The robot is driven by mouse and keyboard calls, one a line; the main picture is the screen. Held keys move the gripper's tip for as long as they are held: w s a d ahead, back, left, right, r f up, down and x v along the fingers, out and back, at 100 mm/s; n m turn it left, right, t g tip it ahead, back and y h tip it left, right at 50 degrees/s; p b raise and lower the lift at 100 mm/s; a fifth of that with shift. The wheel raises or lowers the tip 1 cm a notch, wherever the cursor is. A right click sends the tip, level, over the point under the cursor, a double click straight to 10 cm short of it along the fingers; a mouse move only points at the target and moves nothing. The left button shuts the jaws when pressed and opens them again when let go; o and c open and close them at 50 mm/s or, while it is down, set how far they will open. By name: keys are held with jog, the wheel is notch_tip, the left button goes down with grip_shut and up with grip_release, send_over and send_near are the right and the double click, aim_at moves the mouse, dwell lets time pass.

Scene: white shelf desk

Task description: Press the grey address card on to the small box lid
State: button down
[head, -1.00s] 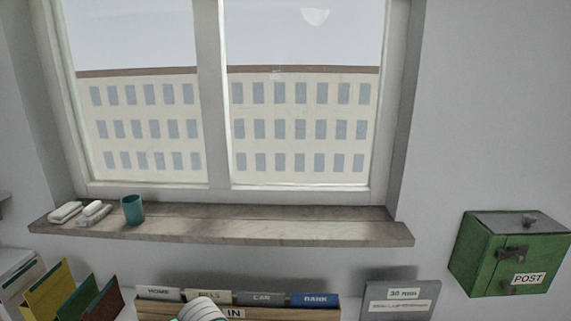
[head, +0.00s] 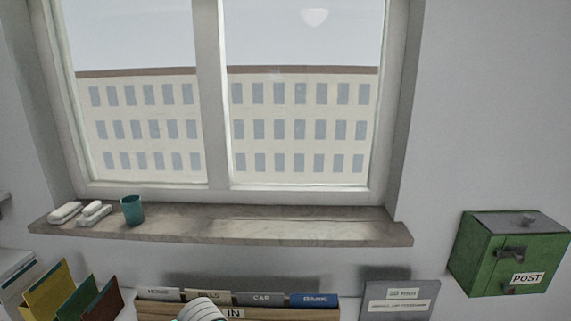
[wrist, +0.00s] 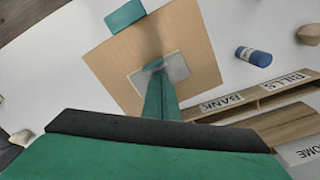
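The small box lid (wrist: 200,45) shows in the wrist view as a tan, flat, square cardboard surface. The grey address card (wrist: 178,69) is a pale grey rectangle over the middle of the lid, apparently lying flat on it. My gripper (wrist: 154,66) has dark green fingers that appear as one narrow shape, closed together. Their tips are at the middle of the card and look in contact with it; the exact contact is hard to see. The fingers hide part of the card. The lid and card are not in the head view.
A teal block (wrist: 125,15) sits at the lid's far edge. A blue cylinder (wrist: 253,56) lies right of the lid. The wooden file rack (wrist: 262,103) with BANK and BILLS labels is close on the right. A green post box (head: 510,255) hangs on the wall.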

jog(key=shift+w+f, duration=0.15)
jog(key=shift+f, duration=0.25)
dwell(0.4)
dwell(0.4)
jog(key=shift+r, duration=0.7)
notch_tip(320, 180, up, 7)
jog(key=shift+f, duration=0.2)
jog(key=shift+a, duration=0.15)
